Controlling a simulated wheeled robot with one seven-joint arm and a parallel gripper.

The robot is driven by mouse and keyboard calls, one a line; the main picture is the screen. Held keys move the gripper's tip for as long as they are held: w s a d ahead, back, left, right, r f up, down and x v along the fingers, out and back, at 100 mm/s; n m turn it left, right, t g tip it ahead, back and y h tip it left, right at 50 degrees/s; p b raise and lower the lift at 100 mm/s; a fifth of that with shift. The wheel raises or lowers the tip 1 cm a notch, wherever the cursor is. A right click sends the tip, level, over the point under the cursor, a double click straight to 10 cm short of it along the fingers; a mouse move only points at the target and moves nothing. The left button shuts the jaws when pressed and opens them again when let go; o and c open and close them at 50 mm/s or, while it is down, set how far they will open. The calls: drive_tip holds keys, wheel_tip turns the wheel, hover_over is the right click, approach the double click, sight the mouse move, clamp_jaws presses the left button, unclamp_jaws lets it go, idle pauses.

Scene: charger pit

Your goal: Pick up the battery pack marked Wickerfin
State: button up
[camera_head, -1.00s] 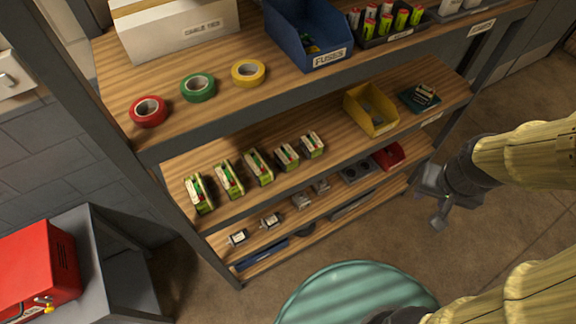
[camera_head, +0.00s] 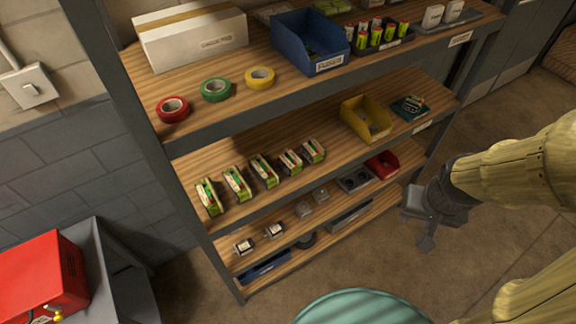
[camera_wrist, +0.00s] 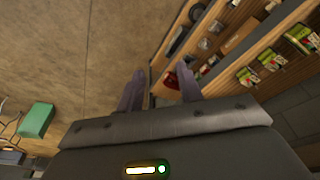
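Several green-and-white battery packs stand in a row on the middle shelf in the head view, among them a left one (camera_head: 208,197), a middle one (camera_head: 264,171) and a right one (camera_head: 313,150). Their markings are too small to read, so I cannot tell which is Wickerfin. Some packs also show at the right of the wrist view (camera_wrist: 301,38). My gripper (camera_head: 426,240) is off the right front of the shelves, apart from the packs. In the wrist view its two fingers (camera_wrist: 160,90) stand apart with nothing between them.
The wooden shelf unit (camera_head: 225,212) has dark posts. The middle shelf also holds a yellow bin (camera_head: 366,119) and a green circuit board (camera_head: 411,107). A red box (camera_head: 40,278) stands at lower left. A teal round top (camera_head: 360,308) is in front.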

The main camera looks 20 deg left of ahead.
drive_tip(key=o, duration=0.3)
drive_tip(key=shift+f, duration=0.1)
drive_tip(key=o, duration=0.4)
drive_tip(key=w+f+n+b, duration=0.1)
drive_tip(key=w+f+b, duration=0.1)
drive_tip(key=w+a+f+n+t+b, duration=0.1)
drive_tip(key=w+f, duration=0.1)
drive_tip(key=shift+a+f+b, duration=0.15)
drive_tip(key=shift+f+b, duration=0.2)
drive_tip(key=shift+f, duration=0.05)
drive_tip(key=w+a+f+n+t+y+b, duration=0.4)
drive_tip(key=w+a+f+n+y+b, duration=0.25)
drive_tip(key=a, duration=0.55)
drive_tip(key=a+y+b, duration=0.1)
drive_tip(key=a, duration=0.1)
drive_tip(key=a+n+y+b, duration=0.1)
drive_tip(key=a+y+b, duration=0.1)
drive_tip(key=a, duration=0.1)
drive_tip(key=a+n+y+b, duration=0.1)
drive_tip(key=a, duration=0.2)
drive_tip(key=shift+w+f+y, duration=0.15)
drive_tip(key=shift+w+y, duration=0.1)
drive_tip(key=shift+a, duration=0.1)
